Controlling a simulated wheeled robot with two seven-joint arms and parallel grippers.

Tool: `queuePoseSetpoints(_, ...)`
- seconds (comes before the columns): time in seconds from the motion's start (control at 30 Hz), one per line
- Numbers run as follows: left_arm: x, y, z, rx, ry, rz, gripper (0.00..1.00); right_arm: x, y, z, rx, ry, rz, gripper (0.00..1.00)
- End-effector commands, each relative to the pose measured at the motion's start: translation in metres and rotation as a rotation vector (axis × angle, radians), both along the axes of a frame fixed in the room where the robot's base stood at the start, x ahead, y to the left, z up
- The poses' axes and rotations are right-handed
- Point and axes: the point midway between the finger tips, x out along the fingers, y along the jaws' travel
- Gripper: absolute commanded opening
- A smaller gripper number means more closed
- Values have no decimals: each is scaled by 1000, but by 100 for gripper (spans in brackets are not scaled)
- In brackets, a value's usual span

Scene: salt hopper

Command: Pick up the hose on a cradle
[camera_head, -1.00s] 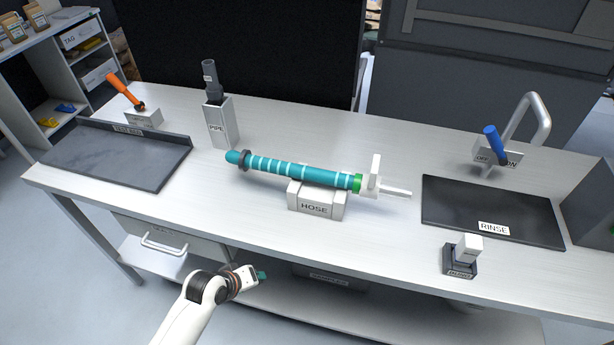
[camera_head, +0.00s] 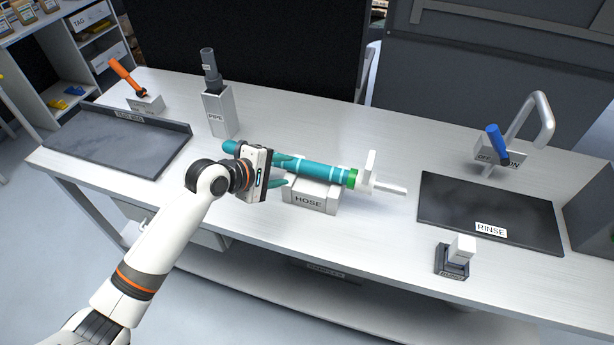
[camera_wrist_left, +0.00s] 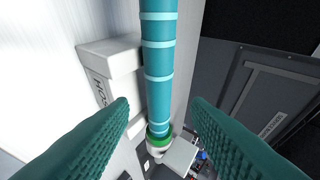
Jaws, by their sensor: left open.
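The teal hose (camera_head: 322,171) with pale bands lies on a white cradle block (camera_head: 311,194) labelled HOSE. A green ring and a white end fitting (camera_head: 372,178) are at its right end. My left gripper (camera_head: 283,171) is at the left part of the hose, and its body hides some of that part. In the left wrist view the hose (camera_wrist_left: 160,65) runs between the two open teal fingers, with a gap to each finger. The cradle (camera_wrist_left: 112,55) shows left of the hose there. My right gripper is not in view.
A pipe in a PIPE holder (camera_head: 219,112) stands behind the hose's left end. A dark tray (camera_head: 120,138) is at the left with an orange-handled tool (camera_head: 126,76) behind it. A RINSE mat (camera_head: 485,212), a blue-levered tap (camera_head: 496,143) and a small block stand (camera_head: 455,257) are at the right.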

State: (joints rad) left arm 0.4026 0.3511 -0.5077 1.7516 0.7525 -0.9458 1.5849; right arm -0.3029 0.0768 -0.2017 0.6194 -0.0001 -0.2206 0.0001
Motion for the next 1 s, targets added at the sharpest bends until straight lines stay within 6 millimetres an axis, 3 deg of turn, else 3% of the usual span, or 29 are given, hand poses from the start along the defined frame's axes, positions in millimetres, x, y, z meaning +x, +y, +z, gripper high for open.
queuePoseSetpoints(0.7,45,-45,-43,2,-2,-1,44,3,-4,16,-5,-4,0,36)
queuePoseSetpoints(1.0,48,-47,-46,2,-2,-1,44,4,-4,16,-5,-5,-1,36)
